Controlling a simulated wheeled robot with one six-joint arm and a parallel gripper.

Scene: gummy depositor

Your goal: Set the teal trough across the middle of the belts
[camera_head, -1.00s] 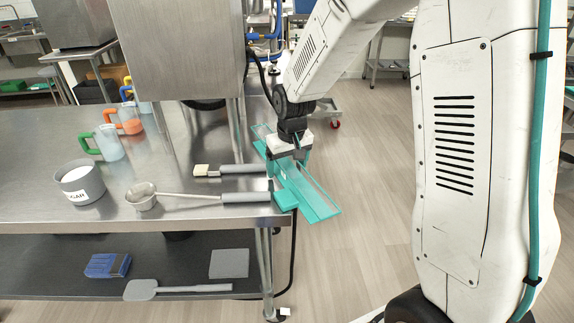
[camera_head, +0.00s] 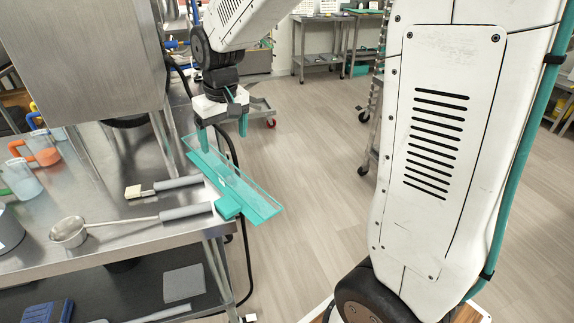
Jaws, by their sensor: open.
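The teal trough (camera_head: 247,192) is a long, narrow piece with a clear-looking upper part. It lies along the right edge of the steel table, its near end sticking out past the edge over the floor. A teal block (camera_head: 229,207) sits at its left side near the table corner; I cannot tell whether it is part of the trough. My gripper (camera_head: 223,133) points down over the far end of the trough, its two teal fingers apart. I cannot tell whether the fingers touch the trough. No belts can be made out.
On the steel table (camera_head: 130,240) lie a brush (camera_head: 135,191) and a ladle (camera_head: 69,232), handles towards the trough. Jugs (camera_head: 40,150) stand at the left. A big steel housing (camera_head: 85,60) stands behind. The floor to the right is mostly clear.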

